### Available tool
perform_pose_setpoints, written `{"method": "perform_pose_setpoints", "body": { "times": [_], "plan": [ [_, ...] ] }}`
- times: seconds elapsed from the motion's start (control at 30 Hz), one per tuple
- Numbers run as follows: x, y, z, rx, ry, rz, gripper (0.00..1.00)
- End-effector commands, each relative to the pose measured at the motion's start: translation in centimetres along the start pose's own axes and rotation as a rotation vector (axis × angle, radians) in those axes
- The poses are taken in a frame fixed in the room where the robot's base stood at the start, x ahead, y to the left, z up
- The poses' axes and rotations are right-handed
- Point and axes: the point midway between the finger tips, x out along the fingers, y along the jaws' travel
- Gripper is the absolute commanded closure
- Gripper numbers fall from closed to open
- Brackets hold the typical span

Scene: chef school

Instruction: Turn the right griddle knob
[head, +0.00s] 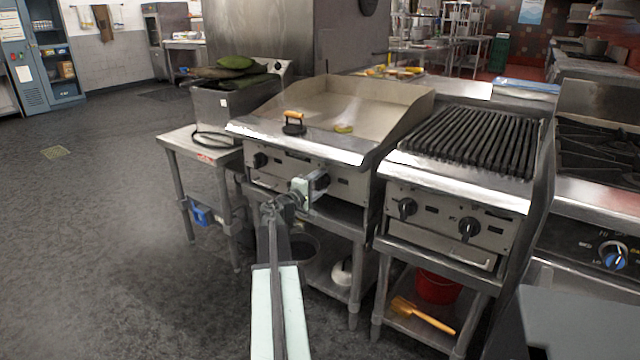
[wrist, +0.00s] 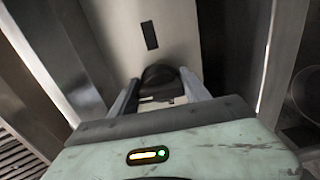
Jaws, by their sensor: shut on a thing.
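The flat-top griddle (head: 335,105) stands in the middle of the head view. Its left knob (head: 260,160) is black and free. Its right knob (head: 322,180) is at my gripper (head: 311,186), on the front panel. In the wrist view the black right knob (wrist: 158,80) sits between the two fingers of my gripper (wrist: 160,92), which are shut on it. The lower part of the knob is hidden by the gripper body.
A charbroiler (head: 470,145) with two black knobs stands close on the right. A steel side table (head: 200,148) with a fryer stands on the left. A red bucket (head: 437,286) sits on the shelf below the charbroiler. The floor to the left is clear.

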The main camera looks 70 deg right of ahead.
Motion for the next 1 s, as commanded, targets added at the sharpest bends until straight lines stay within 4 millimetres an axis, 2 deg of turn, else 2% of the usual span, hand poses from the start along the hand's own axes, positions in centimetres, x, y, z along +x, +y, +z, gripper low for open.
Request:
{"method": "perform_pose_setpoints", "body": {
  "times": [0.07, 0.1, 0.17, 0.57, 0.67, 0.9, 1.0],
  "plan": [
    [0.1, 0.1, -0.2, -0.002, 0.004, 0.002, 0.86],
    [0.1, 0.1, -0.2, -0.002, 0.004, 0.002, 0.40],
    [0.1, 0.1, -0.1, -0.002, 0.003, 0.002, 0.24],
    [-0.5, 0.0, 0.0, -0.001, 0.002, 0.000, 0.24],
    [-1.7, 0.0, 0.1, -0.001, 0.002, 0.000, 0.24],
    [-6.4, 0.0, 0.0, -0.001, 0.004, 0.001, 0.24],
    [-7.6, 0.0, 0.0, -0.001, 0.002, 0.001, 0.24]
  ]
}}
